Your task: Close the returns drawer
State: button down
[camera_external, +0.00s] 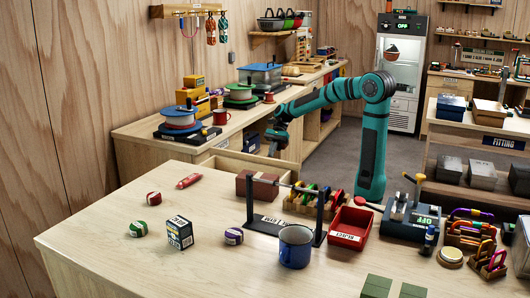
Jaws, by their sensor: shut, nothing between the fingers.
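A pale wooden drawer (232,159) stands pulled out from the back counter, just beyond the near table. I take it as the returns drawer, but no label on it can be read. Its lower part is hidden behind the near table and the red-brown block. My teal arm reaches left over it from the right. My gripper (273,152) is dark, points down and is shut with nothing in it. It is at the right end of the drawer; I cannot tell whether it touches it.
The near table (100,234) holds a red-brown block (258,186), a rack of coloured carabiners (308,197), a blue mug (295,246) and a red tray (350,228). The back counter (150,128) carries rope spools and a blue box. Grey floor (400,160) is open right of my arm.

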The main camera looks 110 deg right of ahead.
jog(key=w+a+f, duration=0.1)
jog(key=w+a, duration=0.1)
jog(key=w+a+f, duration=0.2)
jog(key=shift+w+a+f, duration=0.2)
jog(key=shift+a+f, duration=0.05)
jog(key=shift+w+a, duration=0.45)
jog(key=w+a, duration=2.1)
jog(key=shift+w+a, duration=0.25)
jog(key=shift+w, duration=0.05)
jog(key=shift+w+a+r, duration=0.1)
jog(key=shift+w+a, duration=0.1)
jog(key=shift+r, duration=0.1)
